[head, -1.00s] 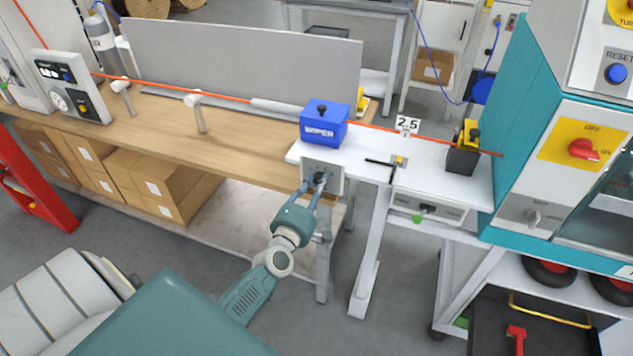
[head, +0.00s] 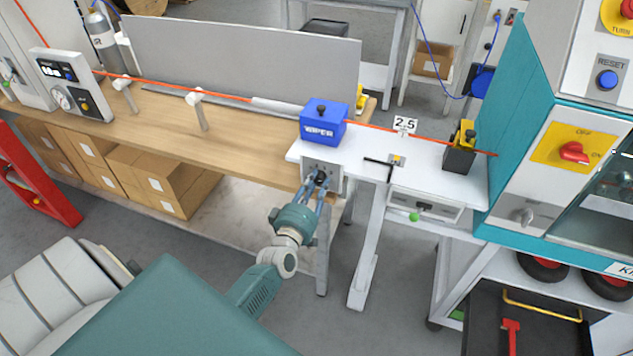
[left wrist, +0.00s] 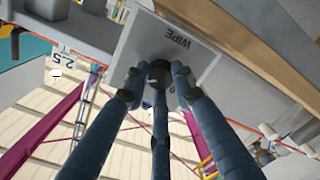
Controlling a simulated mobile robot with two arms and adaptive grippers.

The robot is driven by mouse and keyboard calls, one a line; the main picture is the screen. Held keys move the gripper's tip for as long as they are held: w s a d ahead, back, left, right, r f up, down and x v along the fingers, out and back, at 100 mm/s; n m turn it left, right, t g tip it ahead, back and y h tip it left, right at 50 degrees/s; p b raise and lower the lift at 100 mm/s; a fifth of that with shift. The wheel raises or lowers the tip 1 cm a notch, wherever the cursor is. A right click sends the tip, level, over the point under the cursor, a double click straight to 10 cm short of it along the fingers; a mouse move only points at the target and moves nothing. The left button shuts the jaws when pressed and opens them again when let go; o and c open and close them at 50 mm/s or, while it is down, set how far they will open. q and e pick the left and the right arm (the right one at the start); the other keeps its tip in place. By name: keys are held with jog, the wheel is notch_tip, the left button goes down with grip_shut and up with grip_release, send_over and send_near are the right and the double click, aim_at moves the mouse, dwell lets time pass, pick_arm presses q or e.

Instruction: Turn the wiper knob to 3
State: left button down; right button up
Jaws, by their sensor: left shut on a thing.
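The wiper knob (left wrist: 159,73) is a dark round knob on a pale plate (left wrist: 139,50) lettered "WIPE", seen upside down in the left wrist view. In the head view the plate (head: 334,172) hangs at the bench front, below the blue WIPER box (head: 323,127). My left gripper (head: 320,181) has its blue fingers closed around the knob. In the left wrist view the fingers (left wrist: 158,82) reach the knob from several sides. The plate's scale is mostly hidden, so I cannot read the knob's setting. My right gripper is not in view.
An orange cable (head: 232,97) runs along the wooden bench (head: 240,143) through the blue box. A white "2.5" sign (head: 405,124) stands on the white table. A teal machine (head: 515,120) stands at the right. Grey floor (head: 345,325) is clear in front.

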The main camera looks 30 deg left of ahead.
pick_arm(q)
jog(key=shift+s+a+f+m, duration=0.1)
jog(key=shift+f+m, duration=0.05)
jog(key=shift+m, duration=0.35)
jog(key=c, duration=1.4)
grip_release()
jog(key=shift+c, duration=0.2)
jog(key=shift+s, duration=0.1)
jog(key=v, duration=1.1)
jog(key=shift+s, duration=0.4)
